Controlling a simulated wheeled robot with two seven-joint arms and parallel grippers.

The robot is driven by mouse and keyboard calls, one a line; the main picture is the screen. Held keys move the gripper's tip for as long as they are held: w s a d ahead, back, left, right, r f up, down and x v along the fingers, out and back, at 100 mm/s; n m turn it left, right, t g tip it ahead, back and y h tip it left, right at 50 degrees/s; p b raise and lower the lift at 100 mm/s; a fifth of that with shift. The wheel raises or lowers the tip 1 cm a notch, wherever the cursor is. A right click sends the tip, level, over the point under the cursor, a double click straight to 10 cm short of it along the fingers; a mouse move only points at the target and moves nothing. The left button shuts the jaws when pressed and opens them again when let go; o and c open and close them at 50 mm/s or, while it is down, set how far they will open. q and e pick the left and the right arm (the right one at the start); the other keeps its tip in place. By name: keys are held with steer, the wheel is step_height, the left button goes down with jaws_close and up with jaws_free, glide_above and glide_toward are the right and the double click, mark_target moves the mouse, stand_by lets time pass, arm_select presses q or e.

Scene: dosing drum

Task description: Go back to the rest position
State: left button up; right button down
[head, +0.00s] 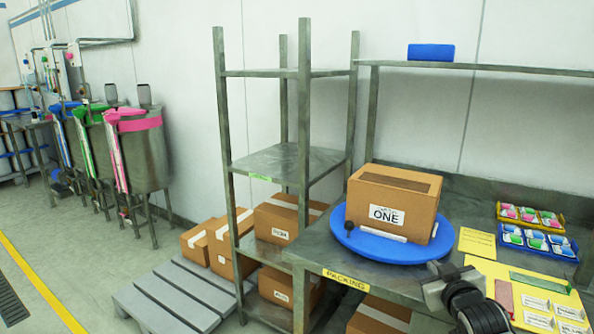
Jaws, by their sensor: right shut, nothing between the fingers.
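My right gripper (438,274) is at the lower right, over the front edge of the packing table (322,250). It is shut and empty, just below the blue round turntable (365,245) in the picture. A brown cardboard box (365,212) with a "ONE" label stands upright on the turntable, apart from the gripper. The box has a dark strip along its top. My left gripper is not in view.
A yellow tray (531,217) and a blue tray (538,243) of small coloured items stand at the table's right. A yellow sheet with cards (540,300) lies near my right arm. A metal shelf (285,160) and grey pallet (170,298) stand to the left, with open floor beyond.

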steer(key=s+a+f+g+y, duration=0.1)
steer(key=s+a+f, duration=0.4)
steer(key=s+f, duration=0.25)
steer(key=s+a+f+g+y, duration=0.1)
steer(key=s+a+f+g, duration=0.1)
steer(key=s+a+f, duration=0.55)
steer(key=s+a+g+y, duration=0.1)
steer(key=s, duration=0.8)
steer(key=s+a+f+g+y, duration=0.1)
steer(key=s+a, duration=0.1)
steer(key=s, duration=0.7)
steer(key=shift+s+a+f, duration=0.25)
steer(key=shift+a+f, duration=0.05)
